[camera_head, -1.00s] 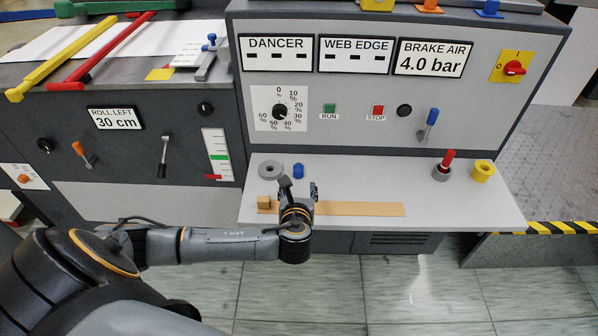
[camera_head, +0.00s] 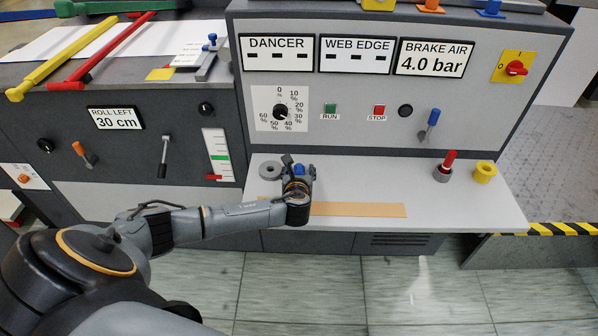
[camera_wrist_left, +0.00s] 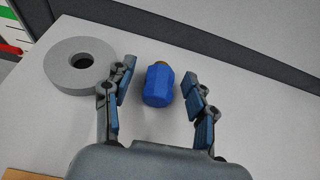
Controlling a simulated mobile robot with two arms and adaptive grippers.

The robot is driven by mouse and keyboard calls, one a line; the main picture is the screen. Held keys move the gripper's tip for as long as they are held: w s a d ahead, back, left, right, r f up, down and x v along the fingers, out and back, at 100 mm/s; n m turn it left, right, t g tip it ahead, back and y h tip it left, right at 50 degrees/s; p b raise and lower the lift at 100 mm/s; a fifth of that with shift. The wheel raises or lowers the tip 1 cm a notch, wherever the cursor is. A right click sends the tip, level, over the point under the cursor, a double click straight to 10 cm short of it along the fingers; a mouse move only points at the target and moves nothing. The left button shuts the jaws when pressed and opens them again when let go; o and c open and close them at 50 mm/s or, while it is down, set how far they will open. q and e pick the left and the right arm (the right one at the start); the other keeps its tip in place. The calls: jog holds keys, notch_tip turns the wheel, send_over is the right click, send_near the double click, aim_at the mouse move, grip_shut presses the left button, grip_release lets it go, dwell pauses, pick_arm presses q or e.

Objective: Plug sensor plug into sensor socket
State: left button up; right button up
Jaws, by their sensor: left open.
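The gripper partly hides the plug in the head view. A grey ring (camera_head: 270,171) lies left of the plug, and its round hole shows in the wrist view (camera_wrist_left: 58,88). I cannot tell for certain which part is the sensor socket. My right gripper is not in view.
A red-handled piece in a grey ring (camera_head: 443,174) and a yellow ring (camera_head: 484,172) stand at the shelf's right. A flat tan strip (camera_head: 360,210) lies along the front edge. The control panel (camera_head: 385,140) rises behind. The shelf's middle is clear.

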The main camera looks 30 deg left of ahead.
pick_arm(q)
grip_shut()
jog(key=shift+r, duration=0.15)
